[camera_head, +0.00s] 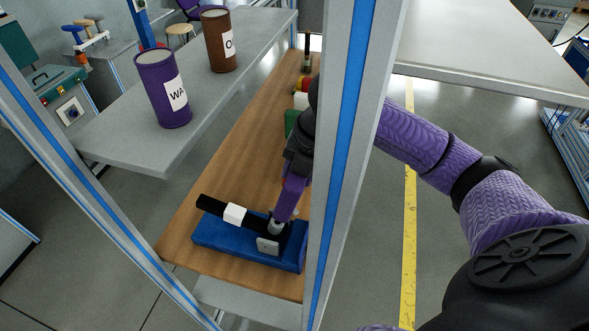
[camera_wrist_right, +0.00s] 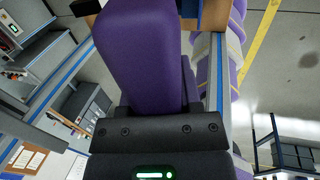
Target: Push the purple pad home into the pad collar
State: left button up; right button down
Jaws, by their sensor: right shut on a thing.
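In the head view my right gripper (camera_head: 281,218) reaches down past the frame post, over the near end of the wooden board. The purple piece (camera_head: 292,198) at its end, which I take for the purple pad, points down at a grey fitting with a square plate (camera_head: 268,245). Its lower end meets or nearly meets that fitting; I cannot tell which part is the collar. The right wrist view is largely filled by a rounded purple block (camera_wrist_right: 143,60) in front of the black gripper body, hiding the contact. My left gripper is not in view.
A blue block (camera_head: 222,236) lies on the wooden board (camera_head: 235,150), with a black bar and white band (camera_head: 235,214) across it. A blue-striped post (camera_head: 345,140) stands close beside my right arm. Purple (camera_head: 162,90) and brown (camera_head: 220,42) canisters stand on the grey shelf.

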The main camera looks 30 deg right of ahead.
jog(key=shift+s+d, duration=0.1)
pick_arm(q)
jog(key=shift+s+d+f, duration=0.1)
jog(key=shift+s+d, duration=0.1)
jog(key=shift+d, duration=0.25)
pick_arm(e)
jog(key=shift+f, duration=0.1)
jog(key=b+x, duration=0.3)
jog(key=x, duration=0.1)
jog(key=shift+f+b, duration=0.25)
jog(key=shift+b, duration=0.1)
jog(key=shift+w+f+b, duration=0.2)
jog(key=shift+f+b, duration=0.15)
jog(key=shift+f, duration=0.2)
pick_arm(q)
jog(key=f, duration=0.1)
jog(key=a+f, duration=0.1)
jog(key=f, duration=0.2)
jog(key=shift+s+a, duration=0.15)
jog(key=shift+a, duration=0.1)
pick_arm(e)
jog(key=shift+r, duration=0.1)
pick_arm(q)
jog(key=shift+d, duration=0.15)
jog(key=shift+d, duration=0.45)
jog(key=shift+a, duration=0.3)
